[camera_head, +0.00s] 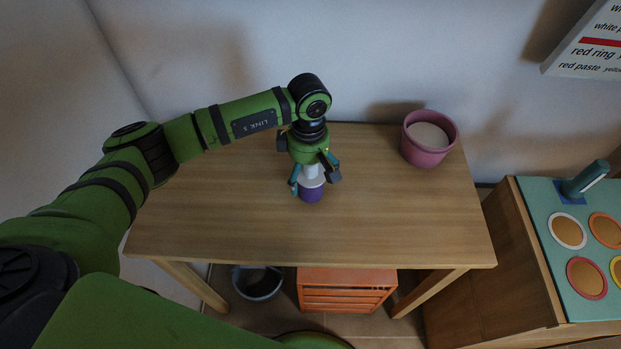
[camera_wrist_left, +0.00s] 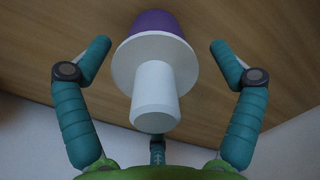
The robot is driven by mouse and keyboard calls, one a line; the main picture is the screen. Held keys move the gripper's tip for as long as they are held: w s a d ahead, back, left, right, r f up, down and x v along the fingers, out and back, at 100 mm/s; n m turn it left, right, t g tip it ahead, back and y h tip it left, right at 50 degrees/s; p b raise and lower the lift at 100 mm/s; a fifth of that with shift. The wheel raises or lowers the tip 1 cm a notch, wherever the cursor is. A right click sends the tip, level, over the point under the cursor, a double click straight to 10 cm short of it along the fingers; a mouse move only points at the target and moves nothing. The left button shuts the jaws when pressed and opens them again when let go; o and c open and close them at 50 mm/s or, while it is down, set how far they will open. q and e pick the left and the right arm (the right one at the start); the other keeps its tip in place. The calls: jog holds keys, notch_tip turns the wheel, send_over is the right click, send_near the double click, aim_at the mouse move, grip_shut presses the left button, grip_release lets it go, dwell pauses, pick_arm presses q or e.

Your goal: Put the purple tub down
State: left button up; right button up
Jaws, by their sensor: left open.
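The purple tub (camera_head: 311,192) stands upright on the wooden table (camera_head: 400,220), with a white lid and a white knob on top. In the left wrist view the tub (camera_wrist_left: 152,22) shows its white lid and knob (camera_wrist_left: 154,95) pointing toward my palm. My left gripper (camera_head: 315,178) is above and around the tub's top. Its teal fingers (camera_wrist_left: 158,60) are spread apart on both sides of the knob and lid, with visible gaps. My right gripper is in neither view.
A pink pot (camera_head: 428,155) with pale contents stands at the table's back right. An orange crate (camera_head: 345,289) and a grey bucket (camera_head: 257,283) are under the table. A cabinet with a teal top (camera_head: 550,215) and ringed round spots stands at right. The table's front and left are clear.

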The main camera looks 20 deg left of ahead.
pick_arm(q)
jog(key=shift+f, duration=0.8)
jog(key=c, duration=1.5)
jog(key=shift+r+b, duration=0.35)
jog(key=shift+r, duration=0.35)
notch_tip(320, 180, up, 3)
jog(key=shift+f+b, duration=0.2)
jog(key=shift+b, duration=0.4)
jog(key=s+d+r+b, duration=0.35)
jog(key=d+r, duration=0.25)
jog(key=d, duration=0.4)
jog(key=s+a+m, duration=0.6)
jog(key=a+m, duration=0.7)
jog(key=m, duration=0.2)
jog(key=shift+f+b, duration=0.15)
jog(key=shift+b, duration=0.15)
